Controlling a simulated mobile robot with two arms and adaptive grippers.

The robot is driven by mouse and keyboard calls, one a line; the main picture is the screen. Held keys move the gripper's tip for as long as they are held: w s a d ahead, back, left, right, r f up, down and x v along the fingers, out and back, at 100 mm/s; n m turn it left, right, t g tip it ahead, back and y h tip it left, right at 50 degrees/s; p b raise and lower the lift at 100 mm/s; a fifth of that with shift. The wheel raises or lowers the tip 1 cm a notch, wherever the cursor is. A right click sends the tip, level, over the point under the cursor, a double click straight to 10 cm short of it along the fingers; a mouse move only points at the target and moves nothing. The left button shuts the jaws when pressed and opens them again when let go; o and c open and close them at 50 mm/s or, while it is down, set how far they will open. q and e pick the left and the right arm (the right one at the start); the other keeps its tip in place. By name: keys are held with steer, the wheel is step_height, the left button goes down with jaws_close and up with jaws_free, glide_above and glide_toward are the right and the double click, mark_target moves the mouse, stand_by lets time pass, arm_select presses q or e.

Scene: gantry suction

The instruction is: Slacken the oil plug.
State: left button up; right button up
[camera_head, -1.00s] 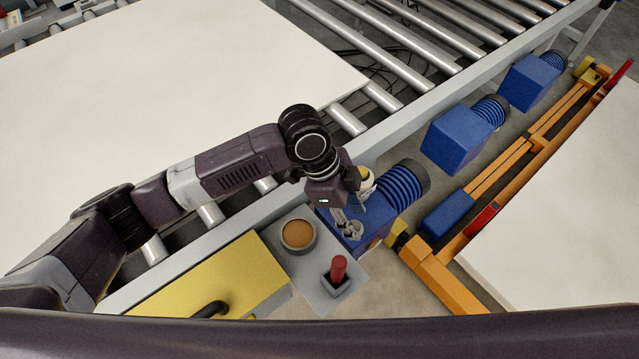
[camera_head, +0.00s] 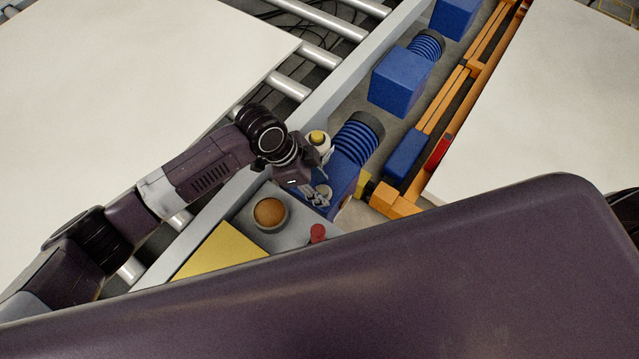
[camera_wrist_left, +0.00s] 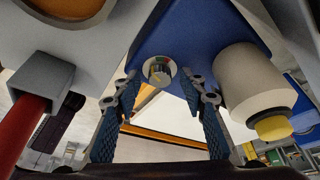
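A blue motor housing (camera_head: 343,185) with a ribbed end stands beside the conveyor. It also shows in the left wrist view (camera_wrist_left: 203,40), with a small round fitting (camera_wrist_left: 159,71) that has a coloured dial face. A white cylinder with a yellow cap (camera_wrist_left: 271,127) sits on the housing's right in the wrist view; the head view shows this yellow cap (camera_head: 317,136) too. I cannot tell for sure which part is the oil plug. My left gripper (camera_wrist_left: 163,95) is open and empty, with the round fitting seen between and beyond its fingertips. My right gripper is out of view.
A yellow panel (camera_head: 222,252), the conveyor frame and an orange rail (camera_head: 402,203) lie around.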

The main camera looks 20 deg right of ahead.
arm_select(q)
jaws_close()
steer(key=shift+s+r+n+p, duration=0.1)
steer(key=shift+r+n+p, duration=0.1)
steer(key=shift+n+p, duration=0.4)
steer(key=n+t+p, duration=0.1)
steer(key=n+p, duration=0.2)
steer(key=p, duration=0.2)
steer(key=shift+s+r, duration=0.1)
steer(key=shift+s, duration=0.05)
steer(key=shift+d+n+t+p, duration=0.1)
steer(key=shift+n+t+p, duration=0.5)
steer(key=shift+n+p, duration=0.35)
steer(key=shift+f+n+p, duration=0.2)
steer(key=shift+n+p, duration=0.15)
steer(key=shift+p, duration=0.15)
